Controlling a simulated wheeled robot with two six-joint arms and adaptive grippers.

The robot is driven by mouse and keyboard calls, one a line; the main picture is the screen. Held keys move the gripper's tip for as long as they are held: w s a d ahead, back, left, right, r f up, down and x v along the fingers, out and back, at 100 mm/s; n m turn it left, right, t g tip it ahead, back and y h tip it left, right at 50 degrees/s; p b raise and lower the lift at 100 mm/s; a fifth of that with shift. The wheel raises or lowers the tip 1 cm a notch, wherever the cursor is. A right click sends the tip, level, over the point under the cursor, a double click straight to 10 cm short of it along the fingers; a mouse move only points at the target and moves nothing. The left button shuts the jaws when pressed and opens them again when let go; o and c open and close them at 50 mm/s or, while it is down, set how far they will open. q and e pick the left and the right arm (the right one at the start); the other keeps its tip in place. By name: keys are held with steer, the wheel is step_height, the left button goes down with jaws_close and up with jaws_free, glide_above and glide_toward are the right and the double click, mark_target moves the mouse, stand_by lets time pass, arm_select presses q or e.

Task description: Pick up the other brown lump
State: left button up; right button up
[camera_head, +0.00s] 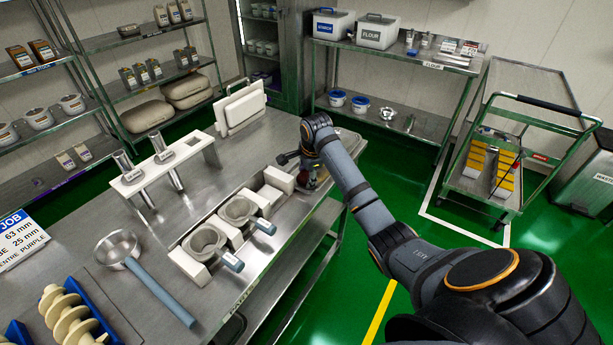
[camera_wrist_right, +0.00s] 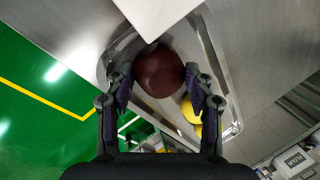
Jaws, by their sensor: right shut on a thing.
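A round dark brown lump (camera_wrist_right: 158,72) sits between the two fingers of my right gripper (camera_wrist_right: 160,88) in the right wrist view. The fingers are shut on its sides. Below and around it is a shallow metal tray (camera_wrist_right: 232,130). A yellow lump (camera_wrist_right: 188,110) lies beside the brown one, partly hidden by the right-hand finger. In the head view my right gripper (camera_head: 309,172) is at the far right end of the steel table, and the arm hides most of what it holds. My left gripper is in neither view.
A white block (camera_head: 279,178) stands right beside the gripper. Two grey cups (camera_head: 207,241) with blue handles sit in a row along the table edge. A white stand (camera_head: 160,165) holds metal tubes. A strainer (camera_head: 118,247) lies nearer.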

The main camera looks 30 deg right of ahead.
mark_target(305, 172)
steer(key=shift+r, duration=0.4)
step_height(305, 172, up, 3)
steer(key=shift+a+f, duration=0.1)
steer(key=shift+f, duration=0.05)
steer(key=s+a+r+p, duration=0.9)
steer(key=s, duration=0.1)
steer(key=shift+s+r, duration=0.2)
steer(key=shift+s, duration=0.1)
